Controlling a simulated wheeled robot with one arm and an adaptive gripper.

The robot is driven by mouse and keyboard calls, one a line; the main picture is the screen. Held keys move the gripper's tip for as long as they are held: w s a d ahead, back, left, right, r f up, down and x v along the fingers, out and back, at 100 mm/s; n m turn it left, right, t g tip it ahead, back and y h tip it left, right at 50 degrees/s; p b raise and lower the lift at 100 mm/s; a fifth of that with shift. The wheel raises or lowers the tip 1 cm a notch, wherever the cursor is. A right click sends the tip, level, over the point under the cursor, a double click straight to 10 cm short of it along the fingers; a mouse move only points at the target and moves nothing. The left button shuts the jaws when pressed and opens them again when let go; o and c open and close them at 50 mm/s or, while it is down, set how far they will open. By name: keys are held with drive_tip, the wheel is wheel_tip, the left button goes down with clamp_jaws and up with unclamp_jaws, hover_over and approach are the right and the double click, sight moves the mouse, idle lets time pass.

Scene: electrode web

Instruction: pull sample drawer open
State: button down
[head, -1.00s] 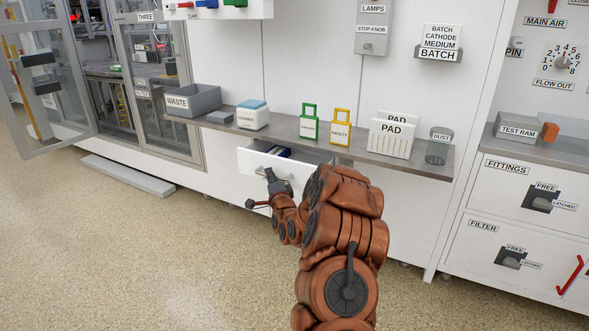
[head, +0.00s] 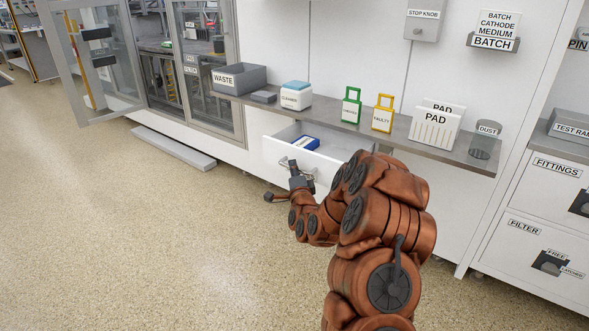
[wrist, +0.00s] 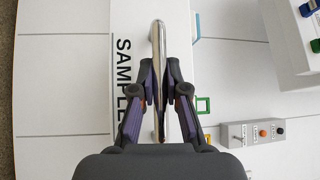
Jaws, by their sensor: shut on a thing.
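The white sample drawer (head: 286,158) stands pulled out below the shelf in the head view, with a blue item (head: 306,142) lying inside. In the wrist view its front (wrist: 124,20) carries a label that reads "SAMPLE", partly hidden by my gripper. The metal bar handle (wrist: 157,45) runs between my fingers. My gripper (wrist: 158,88) is shut on this handle, one finger on each side. In the head view my gripper (head: 297,178) is at the drawer front, and my arm hides the drawer's right part.
The shelf (head: 390,138) above holds a waste bin (head: 240,77), a cleaner box (head: 296,96), green (head: 351,107) and yellow (head: 382,115) tags, a pad holder (head: 434,130) and a dust cup (head: 485,140). A glass door (head: 95,60) stands open at left. The floor in front is clear.

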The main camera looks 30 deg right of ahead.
drive_tip(key=c, duration=1.2)
unclamp_jaws()
drive_tip(key=shift+s, duration=0.1)
drive_tip(key=shift+v, duration=3.6)
